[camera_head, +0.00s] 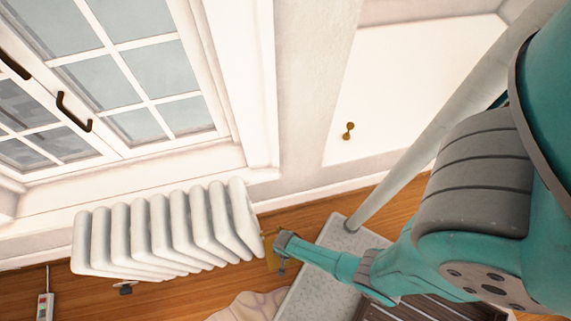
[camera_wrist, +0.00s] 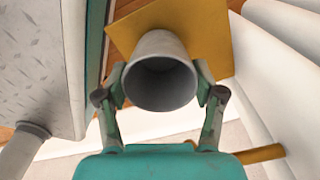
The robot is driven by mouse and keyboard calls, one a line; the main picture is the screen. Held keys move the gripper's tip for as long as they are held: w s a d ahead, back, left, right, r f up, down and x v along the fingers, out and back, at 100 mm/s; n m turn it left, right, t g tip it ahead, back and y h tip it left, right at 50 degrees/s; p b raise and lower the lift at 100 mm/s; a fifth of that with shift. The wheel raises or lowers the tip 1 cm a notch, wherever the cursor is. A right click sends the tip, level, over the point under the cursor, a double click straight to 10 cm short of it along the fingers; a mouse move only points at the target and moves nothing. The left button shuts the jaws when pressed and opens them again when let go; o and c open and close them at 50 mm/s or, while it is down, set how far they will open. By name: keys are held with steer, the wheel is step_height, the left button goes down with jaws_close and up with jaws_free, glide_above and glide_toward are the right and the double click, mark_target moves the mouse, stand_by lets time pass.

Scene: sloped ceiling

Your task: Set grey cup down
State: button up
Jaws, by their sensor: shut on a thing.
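The grey cup (camera_wrist: 160,42) is between the two fingers of my gripper (camera_wrist: 161,88) in the wrist view. The fingers press on its sides, and its open mouth faces the camera; it looks empty. A flat mustard-yellow surface (camera_wrist: 214,38) shows behind the cup. I cannot tell whether the cup's base touches it. In the head view my gripper (camera_head: 284,245) is small, beside the radiator's right end, over a yellowish patch (camera_head: 272,260). The cup cannot be made out there.
A white radiator (camera_head: 160,230) stands close to my gripper, and its fins also show at right in the wrist view (camera_wrist: 285,85). A yellow bar (camera_wrist: 260,154) lies at lower right. Wooden floor (camera_head: 200,285) and a crumpled pale cloth (camera_head: 240,307) lie in front.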

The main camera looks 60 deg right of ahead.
steer(key=shift+f, duration=0.1)
steer(key=o, duration=1.2)
steer(key=shift+c, duration=0.2)
steer(key=s+r+n+t, duration=0.2)
steer(key=r+n+t, duration=0.2)
steer(key=r, duration=1.6)
steer(key=s+r+n+t, duration=0.3)
steer(key=r+n+t, duration=0.2)
steer(key=r, duration=1.5)
steer(key=s+r+n+t, duration=0.2)
steer(key=r+n+t, duration=0.2)
steer(key=r, duration=1.6)
steer(key=shift+s+r+t, duration=0.15)
steer(key=shift+s+t, duration=0.1)
steer(key=shift+t, duration=0.75)
